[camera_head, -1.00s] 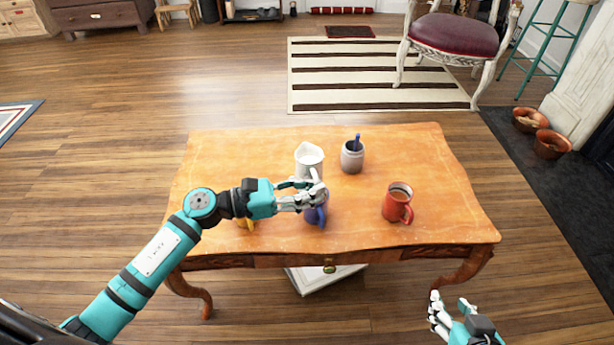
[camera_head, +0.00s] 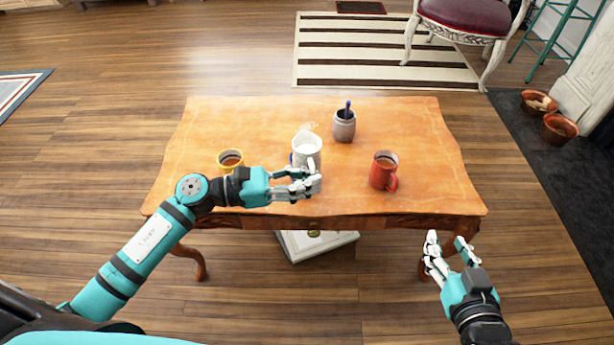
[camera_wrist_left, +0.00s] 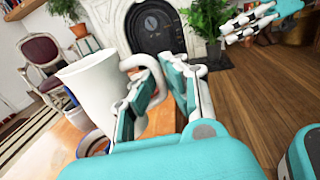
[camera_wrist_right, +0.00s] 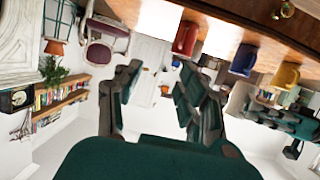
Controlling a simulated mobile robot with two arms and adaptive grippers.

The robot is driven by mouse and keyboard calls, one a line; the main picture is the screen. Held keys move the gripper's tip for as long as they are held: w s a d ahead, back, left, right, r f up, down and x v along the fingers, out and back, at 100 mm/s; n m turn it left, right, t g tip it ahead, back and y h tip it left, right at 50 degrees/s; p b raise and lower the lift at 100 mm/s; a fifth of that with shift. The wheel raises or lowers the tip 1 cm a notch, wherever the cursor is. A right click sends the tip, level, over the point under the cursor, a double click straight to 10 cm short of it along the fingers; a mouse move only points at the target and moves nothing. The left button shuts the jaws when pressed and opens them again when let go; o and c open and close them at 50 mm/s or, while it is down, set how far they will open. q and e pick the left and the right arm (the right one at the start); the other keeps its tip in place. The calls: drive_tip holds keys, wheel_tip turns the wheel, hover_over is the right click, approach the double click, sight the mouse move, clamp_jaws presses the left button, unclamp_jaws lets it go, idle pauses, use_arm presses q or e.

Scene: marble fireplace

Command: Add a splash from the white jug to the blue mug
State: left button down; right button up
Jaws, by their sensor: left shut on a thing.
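The white jug (camera_head: 308,158) is held up in front of the blue mug in the head view. My left gripper (camera_head: 314,180) is shut on its handle, also seen in the left wrist view (camera_wrist_left: 150,78), where the jug (camera_wrist_left: 90,92) looks slightly tilted. The blue mug (camera_head: 292,158) is mostly hidden behind the jug in the head view. In the right wrist view the blue mug (camera_wrist_right: 243,60) appears upside down, between the red and yellow mugs. No stream of liquid is visible. My right gripper (camera_head: 452,250) is open and empty, off the table's front right.
A yellow mug (camera_head: 230,156) stands left of the jug, close to my left arm. A red mug (camera_head: 383,172) stands to the right, and a grey pot (camera_head: 344,128) with a blue-handled item stands behind. The table's (camera_head: 440,185) right side is clear.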

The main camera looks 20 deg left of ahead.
use_arm(q)
drive_tip(key=r+n+p, duration=0.1)
drive_tip(key=p, duration=0.2)
drive_tip(key=r+n+p, duration=0.1)
drive_tip(key=n+p, duration=0.1)
drive_tip(key=p, duration=0.2)
drive_tip(key=shift+s+d+r, duration=0.15)
drive_tip(key=shift+s+r, duration=0.05)
drive_tip(key=shift+s, duration=0.05)
use_arm(e)
drive_tip(key=s+d+f+g+h, duration=0.1)
drive_tip(key=s+d+f+g, duration=0.3)
drive_tip(key=s, duration=0.3)
drive_tip(key=s+d+f+g+h, duration=0.1)
drive_tip(key=s+f+g+h, duration=0.1)
drive_tip(key=s+f+g, duration=0.35)
use_arm(q)
drive_tip(key=shift+n+p, duration=0.6)
drive_tip(key=shift+p, duration=0.25)
drive_tip(key=shift+r+n+p, duration=0.1)
drive_tip(key=shift+n+p, duration=0.2)
drive_tip(key=shift+p, duration=0.15)
drive_tip(key=shift+w+a+f+n, duration=0.2)
drive_tip(key=shift+w+f+n, duration=0.2)
drive_tip(key=shift+f+n, duration=0.35)
use_arm(e)
wheel_tip(320, 180, down, 12)
drive_tip(key=s+g, duration=0.1)
drive_tip(key=shift+r+m, duration=0.25)
drive_tip(key=shift+m, duration=0.05)
